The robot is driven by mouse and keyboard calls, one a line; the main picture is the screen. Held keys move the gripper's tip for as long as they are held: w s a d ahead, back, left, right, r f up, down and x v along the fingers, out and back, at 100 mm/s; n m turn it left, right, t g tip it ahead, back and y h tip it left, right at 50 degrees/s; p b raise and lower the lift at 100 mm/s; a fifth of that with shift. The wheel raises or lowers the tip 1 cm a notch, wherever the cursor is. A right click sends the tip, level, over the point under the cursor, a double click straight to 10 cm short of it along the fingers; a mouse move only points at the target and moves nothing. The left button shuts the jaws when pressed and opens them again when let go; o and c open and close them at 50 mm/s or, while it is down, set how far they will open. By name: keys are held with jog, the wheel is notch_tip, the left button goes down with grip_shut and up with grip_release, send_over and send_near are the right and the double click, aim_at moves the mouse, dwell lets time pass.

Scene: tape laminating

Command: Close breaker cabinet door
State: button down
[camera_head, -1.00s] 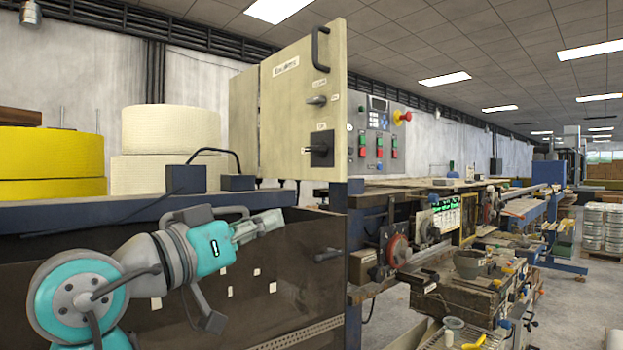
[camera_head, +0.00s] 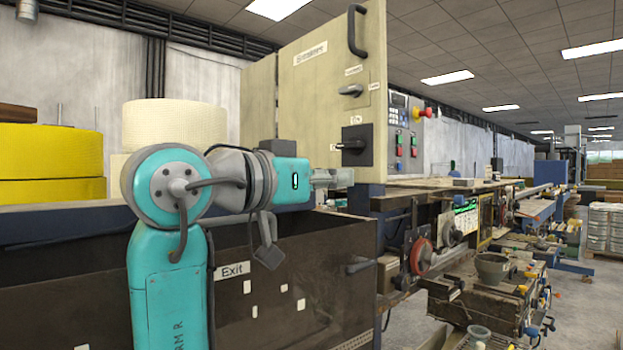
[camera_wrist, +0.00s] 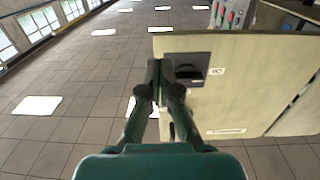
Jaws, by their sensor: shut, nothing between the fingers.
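The beige breaker cabinet door (camera_head: 320,100) stands upright at centre in the head view, at an angle to a beige panel (camera_head: 259,105) on its left. Its face has a black handle (camera_head: 353,30) at the top right and a black rotary switch (camera_head: 357,146) lower down. My gripper (camera_head: 345,178) is at the door's lower edge, just below the switch. In the wrist view my gripper (camera_wrist: 160,66) is shut and empty, with its tips overlapping the door (camera_wrist: 230,105) beside the switch (camera_wrist: 188,69). I cannot tell whether they touch.
A control panel (camera_head: 408,130) with coloured buttons is to the right of the door. A dark bench front (camera_head: 320,275) lies below my arm. White (camera_head: 175,120) and yellow (camera_head: 50,155) rolls stand at the left. A cluttered machine line runs off to the right.

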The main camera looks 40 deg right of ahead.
aim_at(376, 177)
jog(key=d, duration=0.6)
dwell(0.3)
